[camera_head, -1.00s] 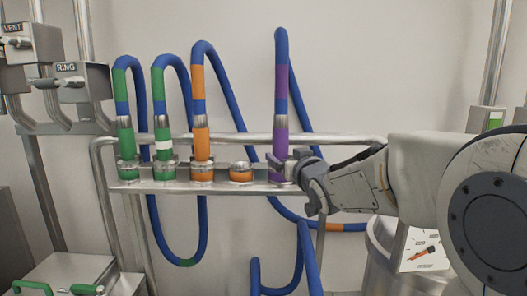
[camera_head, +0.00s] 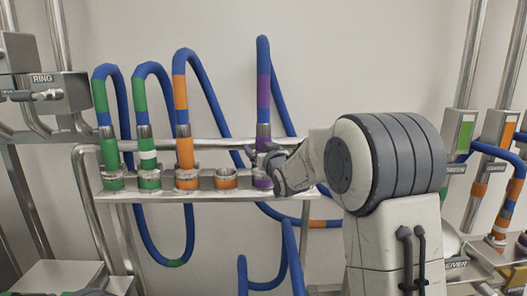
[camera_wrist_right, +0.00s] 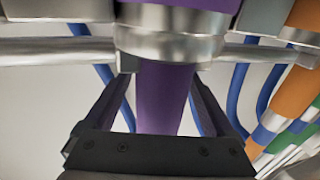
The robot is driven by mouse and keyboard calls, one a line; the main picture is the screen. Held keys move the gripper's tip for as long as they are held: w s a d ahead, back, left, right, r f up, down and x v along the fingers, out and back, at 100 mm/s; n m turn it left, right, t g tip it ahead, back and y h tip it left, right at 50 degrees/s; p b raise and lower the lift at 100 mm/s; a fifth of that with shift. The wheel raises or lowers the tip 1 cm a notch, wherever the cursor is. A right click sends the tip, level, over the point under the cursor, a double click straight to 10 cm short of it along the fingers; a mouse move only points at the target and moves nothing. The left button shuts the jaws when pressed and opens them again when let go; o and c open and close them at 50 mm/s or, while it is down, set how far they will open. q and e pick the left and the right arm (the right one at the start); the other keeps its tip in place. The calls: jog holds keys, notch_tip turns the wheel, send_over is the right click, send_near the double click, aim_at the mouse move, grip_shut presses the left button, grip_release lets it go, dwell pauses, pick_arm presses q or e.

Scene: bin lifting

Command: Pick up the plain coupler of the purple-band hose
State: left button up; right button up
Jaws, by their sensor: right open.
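The purple-band hose (camera_head: 264,90) is a blue hose with a purple band. It arches down into a plain purple coupler (camera_head: 263,136), which stands upright in the rightmost socket of the rack, on a purple base (camera_head: 262,181). My right gripper (camera_head: 258,157) is at the coupler's lower part, reaching in from the right. In the right wrist view the purple coupler (camera_wrist_right: 161,100) runs between the two dark fingers, with light gaps visible on both sides. A metal collar (camera_wrist_right: 170,45) lies just beyond the fingertips. The right gripper is open around the coupler. My left gripper is out of view.
Left of it on the rack (camera_head: 150,196) stand an empty orange-based socket (camera_head: 226,180), an orange coupler (camera_head: 185,150), a white-banded green one (camera_head: 148,155) and a plain green one (camera_head: 110,153). Loose blue hoses (camera_head: 290,250) hang below. More hoses (camera_head: 512,190) stand at the right.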

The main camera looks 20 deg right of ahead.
aim_at(263, 133)
grip_shut()
jog(key=shift+r, duration=0.15)
jog(key=shift+r+b, duration=0.35)
jog(key=shift+r, duration=0.1)
jog(key=r, duration=0.1)
jog(key=r+b, duration=0.1)
jog(key=r, duration=0.1)
jog(key=shift+s+d+r, duration=0.25)
jog(key=shift+s+r, duration=0.05)
jog(key=shift+s, duration=0.1)
jog(key=s+d+r+p, duration=0.1)
jog(key=s+d+r, duration=0.4)
jog(key=s, duration=0.4)
jog(key=shift+s+d+r, duration=0.15)
jog(key=shift+r, duration=0.55)
jog(key=shift+f, duration=0.1)
